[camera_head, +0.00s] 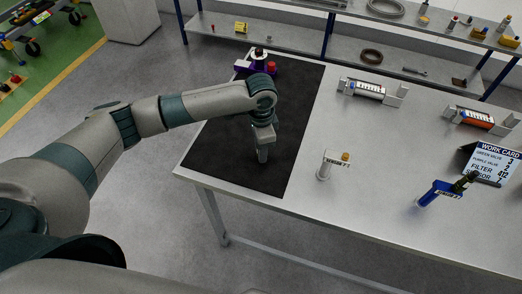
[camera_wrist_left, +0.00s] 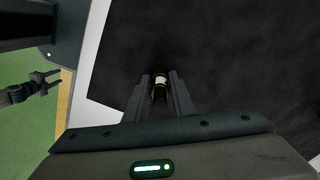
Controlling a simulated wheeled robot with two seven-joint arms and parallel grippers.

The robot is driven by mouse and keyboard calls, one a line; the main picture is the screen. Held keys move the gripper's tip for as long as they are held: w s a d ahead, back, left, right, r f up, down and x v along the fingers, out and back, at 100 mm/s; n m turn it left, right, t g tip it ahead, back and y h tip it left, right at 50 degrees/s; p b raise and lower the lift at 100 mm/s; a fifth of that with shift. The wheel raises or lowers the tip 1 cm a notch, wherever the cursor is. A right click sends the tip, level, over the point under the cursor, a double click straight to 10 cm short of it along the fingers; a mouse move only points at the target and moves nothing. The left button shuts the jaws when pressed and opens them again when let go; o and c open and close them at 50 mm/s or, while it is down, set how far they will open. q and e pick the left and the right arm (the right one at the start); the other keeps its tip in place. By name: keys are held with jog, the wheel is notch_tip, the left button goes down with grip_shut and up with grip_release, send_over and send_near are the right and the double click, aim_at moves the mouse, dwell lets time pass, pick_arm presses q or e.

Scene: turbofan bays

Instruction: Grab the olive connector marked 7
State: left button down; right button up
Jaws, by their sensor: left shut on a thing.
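My left gripper (camera_head: 263,155) is low over the black mat (camera_head: 222,150) on the table. In the head view the gripper hides the connector. A dark gripper, which appears to be my right one (camera_wrist_left: 42,84), shows at the left edge of the left wrist view, its fingers apart and empty.
A white sensor (camera_head: 326,165) and a blue sensor (camera_head: 437,192) stand to the right, near the work card (camera_head: 490,163). Two filter holders (camera_head: 370,91) sit farther back. A shelf (camera_head: 300,40) runs behind.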

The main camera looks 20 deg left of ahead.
pick_arm(q)
jog(key=shift+r+b, duration=0.35)
jog(key=shift+r, duration=0.35)
jog(key=shift+d+r+b, duration=0.25)
jog(key=shift+r+b, duration=0.35)
jog(key=shift+r, duration=0.6)
jog(key=d+r+b, duration=0.3)
jog(key=d+r, duration=0.4)
jog(key=d, duration=0.4)
jog(key=shift+d, duration=0.15)
jog(key=shift+s, duration=0.1)
